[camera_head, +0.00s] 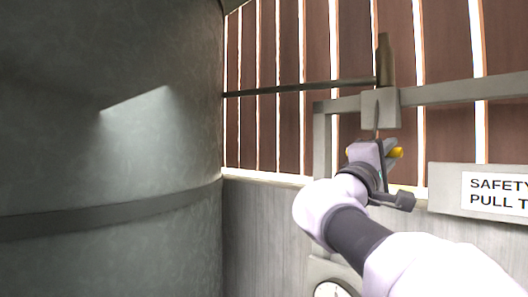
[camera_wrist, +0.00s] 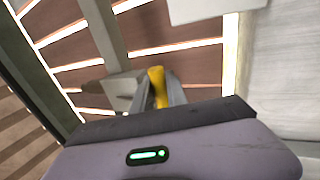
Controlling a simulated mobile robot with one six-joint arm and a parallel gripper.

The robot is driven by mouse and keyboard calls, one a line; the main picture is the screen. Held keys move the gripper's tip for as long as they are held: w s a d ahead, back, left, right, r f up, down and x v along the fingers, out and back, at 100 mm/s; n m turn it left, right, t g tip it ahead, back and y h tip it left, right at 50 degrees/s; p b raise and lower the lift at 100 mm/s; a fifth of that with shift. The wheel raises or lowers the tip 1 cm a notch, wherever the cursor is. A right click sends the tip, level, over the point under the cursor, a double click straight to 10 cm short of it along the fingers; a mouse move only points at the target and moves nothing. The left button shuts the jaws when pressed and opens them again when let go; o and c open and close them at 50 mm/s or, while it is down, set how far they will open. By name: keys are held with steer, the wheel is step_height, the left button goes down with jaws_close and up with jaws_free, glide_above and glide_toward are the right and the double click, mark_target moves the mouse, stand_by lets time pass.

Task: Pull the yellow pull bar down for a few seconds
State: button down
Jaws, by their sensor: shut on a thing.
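The yellow pull bar (camera_head: 397,153) shows at my gripper in the head view, its ends sticking out on both sides. It hangs on a thin rod below a grey block on a metal frame. My gripper (camera_head: 385,148) is shut on the bar, with my arm reaching up from the lower right. In the wrist view the yellow bar (camera_wrist: 156,86) sits between the two grey fingers of my gripper (camera_wrist: 158,92). Most of the bar is hidden by the fingers.
A large dark grey cylinder (camera_head: 110,190) fills the left. A grey block (camera_head: 380,108) and horizontal rail stand above my gripper. A safety sign (camera_head: 495,192) is at the right, and a round gauge (camera_head: 332,290) is below my arm. Brown slats form the back wall.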

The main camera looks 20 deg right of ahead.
steer(key=shift+f+b, duration=1.1)
steer(key=shift+b, duration=0.05)
steer(key=shift+r, duration=0.15)
stand_by(2.2)
steer(key=shift+r+p, duration=0.75)
steer(key=shift+r, duration=0.75)
steer(key=shift+c, duration=2)
jaws_free()
steer(key=shift+s+a+f+b, duration=0.1)
steer(key=shift+a+f+b, duration=0.15)
steer(key=shift+b, duration=0.1)
steer(key=b+v, duration=0.5)
steer(key=v, duration=0.3)
steer(key=shift+a, duration=0.2)
